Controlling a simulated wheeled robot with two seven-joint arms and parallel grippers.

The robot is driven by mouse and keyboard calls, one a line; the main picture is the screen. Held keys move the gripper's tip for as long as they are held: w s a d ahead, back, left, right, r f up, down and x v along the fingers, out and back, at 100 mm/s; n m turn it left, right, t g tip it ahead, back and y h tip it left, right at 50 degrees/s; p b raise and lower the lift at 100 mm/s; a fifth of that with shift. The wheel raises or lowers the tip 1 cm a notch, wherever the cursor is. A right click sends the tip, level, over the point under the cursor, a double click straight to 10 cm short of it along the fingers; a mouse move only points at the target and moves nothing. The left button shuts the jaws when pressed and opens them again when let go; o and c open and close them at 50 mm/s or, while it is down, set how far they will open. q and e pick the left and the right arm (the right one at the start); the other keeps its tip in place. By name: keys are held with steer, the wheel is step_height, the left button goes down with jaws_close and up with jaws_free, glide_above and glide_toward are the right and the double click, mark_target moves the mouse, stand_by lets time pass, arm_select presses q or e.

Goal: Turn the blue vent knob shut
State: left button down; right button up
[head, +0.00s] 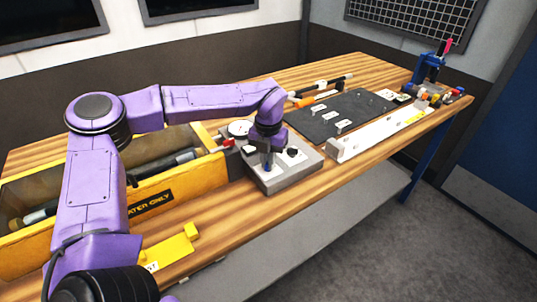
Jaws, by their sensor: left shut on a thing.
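A grey box (285,181) stands on the wooden bench near its front edge, with a light top panel. My left gripper (267,165) points down onto the left part of this panel. It is shut on the blue vent knob (267,163), of which only a small blue patch shows between the fingers. The gripper and wrist hide most of the knob, so its turned position cannot be told. A black knob (293,152) sits on the same panel, right of the gripper. My right gripper is out of view.
A yellow crate (180,187) holding dark tubes stands left of the box. A yellow bracket (170,250) lies at the front edge. A dark mat (345,118), a white rail (375,135) and a blue vise (430,68) are to the right. Bare wood lies in front of the box.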

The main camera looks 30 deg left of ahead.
arm_select(q)
steer(key=m+p, duration=0.1)
steer(key=m, duration=0.1)
steer(key=m+p, duration=0.1)
steer(key=m, duration=0.1)
steer(key=shift+r+p, duration=0.3)
steer(key=shift+p, duration=0.1)
steer(key=shift+w+f+m+p, duration=0.1)
steer(key=shift+m+p, duration=0.6)
steer(key=shift+m, duration=0.7)
steer(key=c, duration=1.2)
jaws_free()
steer(key=shift+f, duration=0.1)
step_height(320, 180, up, 11)
steer(key=shift+f+b, duration=0.2)
steer(key=shift+b, duration=0.85)
